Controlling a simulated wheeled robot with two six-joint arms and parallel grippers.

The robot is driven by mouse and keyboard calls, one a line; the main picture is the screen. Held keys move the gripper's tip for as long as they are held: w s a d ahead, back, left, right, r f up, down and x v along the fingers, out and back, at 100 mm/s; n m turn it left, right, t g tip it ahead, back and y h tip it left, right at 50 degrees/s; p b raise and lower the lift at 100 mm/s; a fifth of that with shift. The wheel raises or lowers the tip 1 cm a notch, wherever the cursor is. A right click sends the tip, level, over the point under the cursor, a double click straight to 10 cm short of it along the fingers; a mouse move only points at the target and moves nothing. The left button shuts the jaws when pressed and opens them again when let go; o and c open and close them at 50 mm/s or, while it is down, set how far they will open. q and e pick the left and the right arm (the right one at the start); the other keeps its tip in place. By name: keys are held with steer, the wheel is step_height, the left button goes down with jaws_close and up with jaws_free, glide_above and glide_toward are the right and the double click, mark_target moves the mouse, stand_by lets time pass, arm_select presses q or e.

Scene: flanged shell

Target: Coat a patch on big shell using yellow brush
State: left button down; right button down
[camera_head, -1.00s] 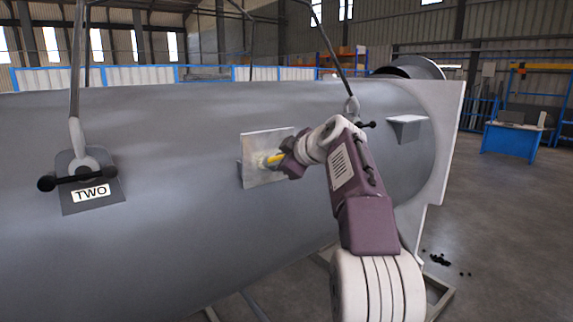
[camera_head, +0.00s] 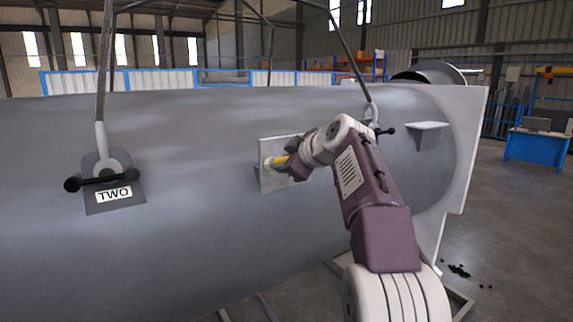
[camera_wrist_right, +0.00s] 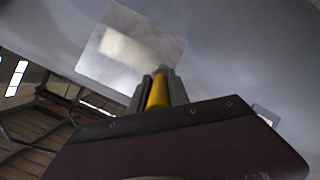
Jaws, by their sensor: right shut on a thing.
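The big shell (camera_head: 190,240) is a large grey cylinder lying across the head view. A square, lighter patch plate (camera_head: 268,182) is on its side; it also shows in the right wrist view (camera_wrist_right: 165,42), with a pale, cream smear on its middle. My right gripper (camera_head: 290,164) is shut on the yellow brush (camera_head: 281,161), which points at the plate. In the right wrist view the yellow handle (camera_wrist_right: 157,92) sits between the fingers, with its tip over the plate's lower edge. I cannot tell whether the tip touches. My left gripper is not in view.
A lifting lug marked TWO (camera_head: 114,194) with a shackle and sling is on the shell at left. Another shackle (camera_head: 372,115) and a bracket (camera_head: 428,134) are at right, near the end flange (camera_head: 468,130). A blue table (camera_head: 536,147) stands beyond on open floor.

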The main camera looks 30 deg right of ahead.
steer(key=shift+d, duration=0.1)
steer(key=d+p, duration=0.1)
steer(key=d, duration=0.2)
steer(key=shift+w+d, duration=0.15)
steer(key=shift+d, duration=0.05)
